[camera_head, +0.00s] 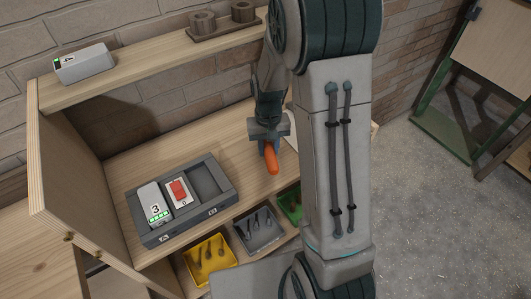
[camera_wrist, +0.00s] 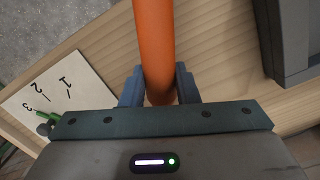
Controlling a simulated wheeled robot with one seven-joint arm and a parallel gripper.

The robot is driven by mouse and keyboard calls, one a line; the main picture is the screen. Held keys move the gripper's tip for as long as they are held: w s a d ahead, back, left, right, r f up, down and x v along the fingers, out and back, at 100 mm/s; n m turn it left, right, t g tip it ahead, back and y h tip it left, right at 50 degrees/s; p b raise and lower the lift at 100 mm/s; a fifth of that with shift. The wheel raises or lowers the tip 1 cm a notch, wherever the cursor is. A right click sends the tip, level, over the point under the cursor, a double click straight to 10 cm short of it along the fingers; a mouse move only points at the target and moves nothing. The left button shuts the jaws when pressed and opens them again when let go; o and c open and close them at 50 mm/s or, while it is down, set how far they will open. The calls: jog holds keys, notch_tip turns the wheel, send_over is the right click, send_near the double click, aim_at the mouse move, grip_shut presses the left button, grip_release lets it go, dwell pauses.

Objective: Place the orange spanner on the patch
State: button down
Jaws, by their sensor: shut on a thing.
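In the wrist view the orange spanner (camera_wrist: 154,45) runs up between the two fingers of my gripper (camera_wrist: 160,88). A white patch (camera_wrist: 72,92) marked 1, 2 and 3 lies on the bench to the left in the wrist view, apart from the spanner. A green thing shows at its lower edge. In the head view only a pale bit of the patch (camera_head: 291,134) shows; my arm hides the rest.
A grey tray (camera_head: 162,239) holds a white numbered block (camera_head: 153,199) and a red-topped block (camera_head: 180,191); its right compartment looks empty. Yellow (camera_head: 188,264), grey and green bins stand in front. A shelf above holds a grey device (camera_head: 84,64). Bare bench lies behind the tray.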

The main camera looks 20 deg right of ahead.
jog(key=shift+w+a+f, duration=0.15)
jog(key=shift+a+f, duration=0.25)
jog(key=shift+f+p, duration=0.45)
jog(key=shift+f, duration=1.55)
jog(key=c, duration=1.1)
grip_release()
